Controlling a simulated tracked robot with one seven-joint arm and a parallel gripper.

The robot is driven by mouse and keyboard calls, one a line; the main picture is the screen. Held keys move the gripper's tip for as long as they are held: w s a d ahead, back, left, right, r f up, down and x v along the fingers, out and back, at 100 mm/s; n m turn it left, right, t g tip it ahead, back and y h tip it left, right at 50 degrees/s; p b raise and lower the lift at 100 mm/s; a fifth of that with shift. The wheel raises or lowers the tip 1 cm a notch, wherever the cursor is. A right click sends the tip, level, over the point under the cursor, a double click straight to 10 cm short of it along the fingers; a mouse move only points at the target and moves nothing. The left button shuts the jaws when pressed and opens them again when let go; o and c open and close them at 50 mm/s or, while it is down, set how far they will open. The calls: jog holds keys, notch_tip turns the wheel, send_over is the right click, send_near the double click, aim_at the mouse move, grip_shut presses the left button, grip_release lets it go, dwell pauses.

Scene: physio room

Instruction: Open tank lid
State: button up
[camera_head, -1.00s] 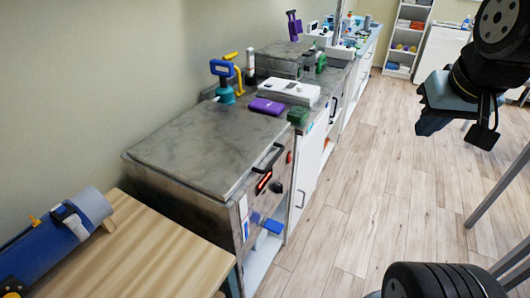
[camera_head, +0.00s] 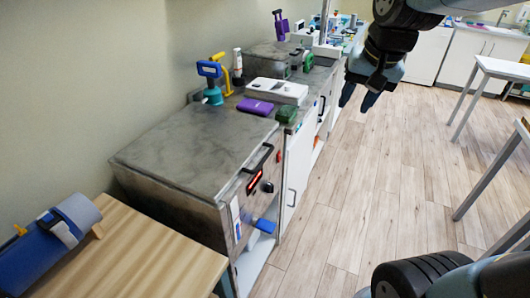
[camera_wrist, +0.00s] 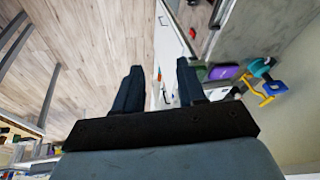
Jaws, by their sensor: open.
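The tank (camera_head: 170,207) is a grey, stone-patterned box at the left of the counter row in the head view. Its flat lid (camera_head: 190,150) lies shut on top, with a black bar handle (camera_head: 261,158) at its front edge. In the wrist view part of the grey lid (camera_wrist: 262,28) shows at the upper right, upside down. My gripper (camera_head: 360,98) hangs over the floor to the right of the tank, apart from the handle. Its two dark fingers (camera_wrist: 160,80) are spread and empty in the wrist view.
A purple case (camera_head: 255,106), a white box (camera_head: 277,91) and a teal pump with blue handle (camera_head: 212,92) stand behind the lid. A wooden table (camera_head: 135,255) with a blue roll (camera_head: 45,240) is at lower left. The floor in front is clear.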

jog(key=w+a+f+m+g, duration=0.1)
jog(key=w+a+f+g, duration=0.1)
jog(key=w+a+f, duration=0.35)
jog(key=m+g, duration=0.1)
jog(key=m, duration=0.1)
send_near(265, 157)
jog(key=shift+y, duration=0.3)
jog(key=f, duration=0.5)
jog(key=a+f, duration=0.1)
jog(key=f, duration=0.2)
jog(key=shift+w, duration=0.2)
grip_shut()
